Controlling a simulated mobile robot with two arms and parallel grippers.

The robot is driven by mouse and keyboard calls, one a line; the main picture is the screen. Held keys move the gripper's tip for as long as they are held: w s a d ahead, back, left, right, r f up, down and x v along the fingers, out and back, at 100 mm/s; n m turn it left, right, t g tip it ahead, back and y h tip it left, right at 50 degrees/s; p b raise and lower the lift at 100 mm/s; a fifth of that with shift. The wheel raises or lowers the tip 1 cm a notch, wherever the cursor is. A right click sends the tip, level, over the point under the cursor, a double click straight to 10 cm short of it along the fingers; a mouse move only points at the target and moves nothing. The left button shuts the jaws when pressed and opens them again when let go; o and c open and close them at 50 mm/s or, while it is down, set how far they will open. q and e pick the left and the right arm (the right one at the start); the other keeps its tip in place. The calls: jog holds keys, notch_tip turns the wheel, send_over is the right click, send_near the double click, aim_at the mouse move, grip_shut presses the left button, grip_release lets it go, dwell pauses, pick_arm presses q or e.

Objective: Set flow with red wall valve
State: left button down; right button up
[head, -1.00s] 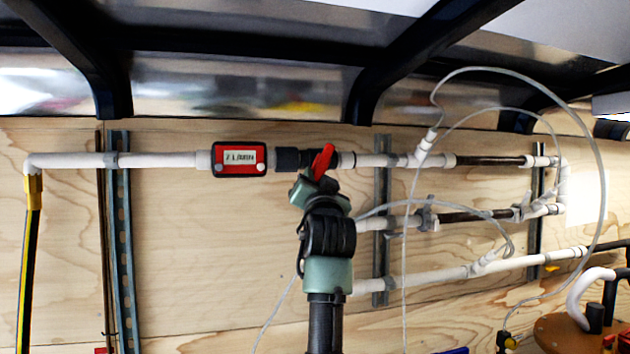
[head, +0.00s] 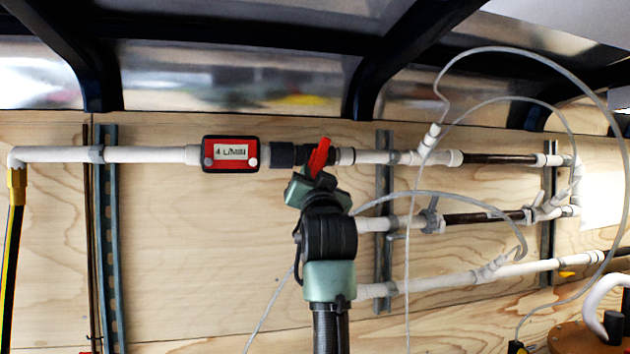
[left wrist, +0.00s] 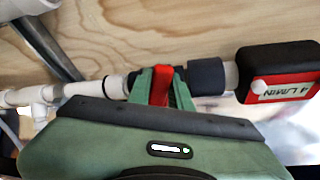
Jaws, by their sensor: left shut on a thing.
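The red wall valve handle (head: 319,157) sits on the top white pipe, just right of a black coupling (head: 282,156). It is tilted, its upper end leaning right in the head view. My left gripper (head: 312,178) is at the handle from below. In the left wrist view its green fingers (left wrist: 161,88) are shut on the red handle (left wrist: 162,84), one on each side. The red flow meter (head: 231,154) left of the valve reads 4 L/MIN; it also shows in the left wrist view (left wrist: 283,75). My right gripper is not in view.
White and dark pipes run along the plywood wall (head: 200,250), with a thin clear hose (head: 545,60) looping at the right. Metal wall rails (head: 108,240) stand upright. A yellow-black hose (head: 15,230) hangs at the far left. Dark beams cross above.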

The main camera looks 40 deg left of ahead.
pick_arm(q)
jog(key=c, duration=1.3)
grip_release()
jog(key=shift+d+f, duration=0.1)
jog(key=b+v, duration=0.4)
jog(key=v, duration=0.3)
jog(key=shift+s+d+b, duration=0.2)
jog(key=shift+s+b, duration=0.05)
jog(key=shift+b, duration=0.1)
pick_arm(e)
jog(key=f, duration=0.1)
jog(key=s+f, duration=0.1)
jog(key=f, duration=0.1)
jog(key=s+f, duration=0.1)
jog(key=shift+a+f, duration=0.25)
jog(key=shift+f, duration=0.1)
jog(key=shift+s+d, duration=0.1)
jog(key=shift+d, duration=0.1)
